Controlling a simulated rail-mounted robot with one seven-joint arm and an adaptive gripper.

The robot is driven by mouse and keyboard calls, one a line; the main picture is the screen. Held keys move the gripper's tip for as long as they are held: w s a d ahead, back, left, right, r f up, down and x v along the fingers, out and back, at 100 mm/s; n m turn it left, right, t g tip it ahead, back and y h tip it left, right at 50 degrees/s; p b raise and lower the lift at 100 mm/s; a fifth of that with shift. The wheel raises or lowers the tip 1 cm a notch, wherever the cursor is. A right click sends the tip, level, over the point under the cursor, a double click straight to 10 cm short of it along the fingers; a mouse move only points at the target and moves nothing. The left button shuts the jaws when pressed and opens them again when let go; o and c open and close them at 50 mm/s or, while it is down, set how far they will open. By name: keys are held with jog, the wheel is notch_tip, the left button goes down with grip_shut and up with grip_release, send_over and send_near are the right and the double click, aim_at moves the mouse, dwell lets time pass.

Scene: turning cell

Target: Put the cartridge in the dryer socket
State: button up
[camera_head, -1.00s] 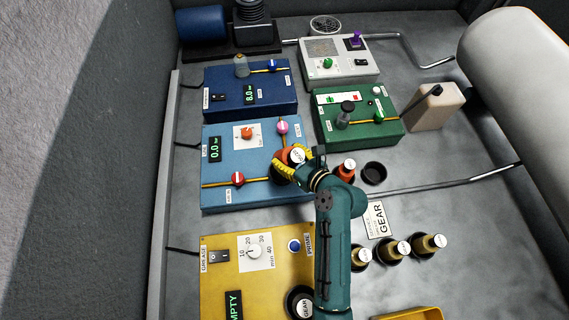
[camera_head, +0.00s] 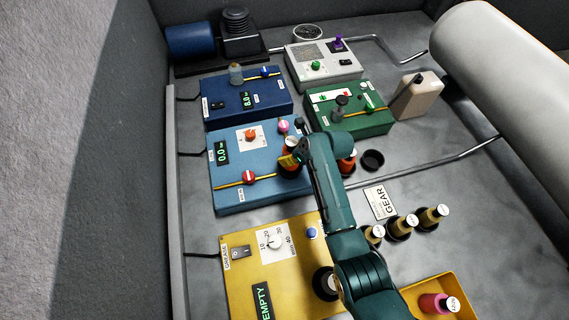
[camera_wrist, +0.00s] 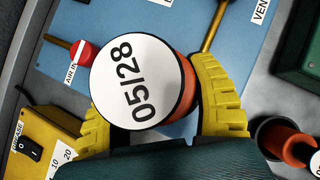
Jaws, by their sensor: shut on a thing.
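An orange cartridge (camera_wrist: 189,85) with a white lid marked "05/28" is between the yellow fingers of my gripper (camera_wrist: 165,100) in the wrist view. The fingers are shut on its sides. In the head view, my gripper (camera_head: 288,162) is at the right part of the light blue panel (camera_head: 232,200), and my arm hides much of the cartridge. A dark round shape shows below the fingers there. The dryer socket is not clearly visible, and I cannot tell whether the cartridge is in it or above it.
A red-knobbed valve (camera_head: 249,177) and a pink knob (camera_head: 283,126) are on the blue panel near my gripper. Another orange cartridge (camera_wrist: 299,148) stands in a dark holder to the right. An empty dark holder (camera_head: 373,160) is beside it. Several tan cartridges (camera_head: 402,226) stand lower right.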

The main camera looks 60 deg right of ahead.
jog(key=shift+w+d+f+b, duration=0.15)
jog(key=shift+f+b, duration=0.35)
jog(key=shift+f, duration=1.55)
jog(key=o, duration=1.2)
jog(key=shift+f, duration=0.1)
jog(key=shift+o, duration=0.2)
jog(key=shift+r, duration=0.45)
jog(key=p+v, duration=0.3)
jog(key=v, duration=0.8)
jog(key=shift+s+p, duration=0.3)
jog(key=shift+p, duration=0.05)
jog(key=shift+r, duration=0.1)
